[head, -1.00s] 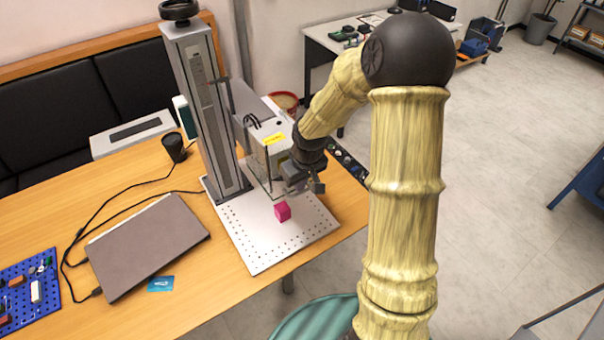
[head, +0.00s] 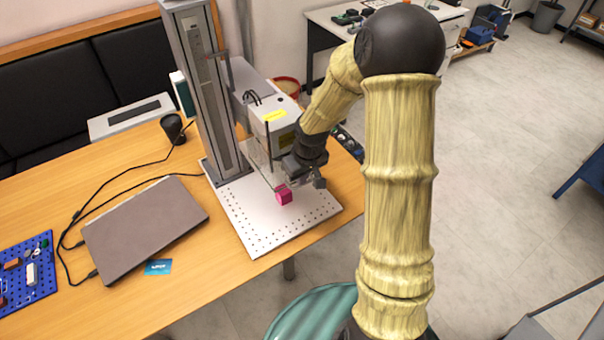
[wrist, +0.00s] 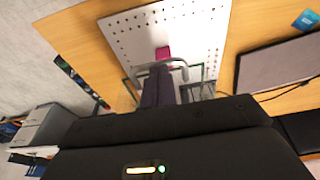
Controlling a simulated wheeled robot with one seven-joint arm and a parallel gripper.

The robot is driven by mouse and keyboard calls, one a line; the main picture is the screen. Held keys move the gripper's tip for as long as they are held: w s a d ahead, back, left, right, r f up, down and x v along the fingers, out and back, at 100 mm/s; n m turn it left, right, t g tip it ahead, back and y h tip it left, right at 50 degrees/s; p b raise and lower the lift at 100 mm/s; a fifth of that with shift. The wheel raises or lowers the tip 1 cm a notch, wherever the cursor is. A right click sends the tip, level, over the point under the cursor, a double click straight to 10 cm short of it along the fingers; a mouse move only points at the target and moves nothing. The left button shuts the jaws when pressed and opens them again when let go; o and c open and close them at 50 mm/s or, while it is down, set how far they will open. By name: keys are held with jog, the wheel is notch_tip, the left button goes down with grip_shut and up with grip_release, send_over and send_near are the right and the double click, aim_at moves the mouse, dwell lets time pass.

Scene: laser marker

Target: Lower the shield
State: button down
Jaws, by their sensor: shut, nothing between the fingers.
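The laser marker's shield (head: 259,164) is a clear, thin-edged guard below the white laser head (head: 274,126). Its lower edge hangs close above the perforated base plate (head: 262,235), near the pink cube (head: 284,195). I cannot tell whether it touches the plate. My gripper (head: 305,178) is at the shield's right front, below the laser head. In the wrist view my dark fingers (wrist: 158,88) are shut and empty, beside or over a grey curved handle (wrist: 181,67). Contact with the handle is unclear. The pink cube (wrist: 163,53) shows just beyond it.
The marker's grey column (head: 205,90) stands behind the plate. A closed laptop (head: 145,228) with cables lies to the left on the wooden table, with a blue card (head: 158,267) and a black cup (head: 172,127). The plate's front area is clear.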

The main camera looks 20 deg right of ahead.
notch_tip(320, 180, down, 13)
jog(key=b, duration=0.8)
jog(key=shift+s+r, duration=0.15)
jog(key=shift+s, duration=0.1)
notch_tip(320, 180, up, 10)
jog(key=s+p, duration=0.1)
jog(key=p, duration=0.8)
jog(key=shift+s+d, duration=0.15)
jog(key=shift+d, duration=0.2)
jog(key=shift+r, duration=0.1)
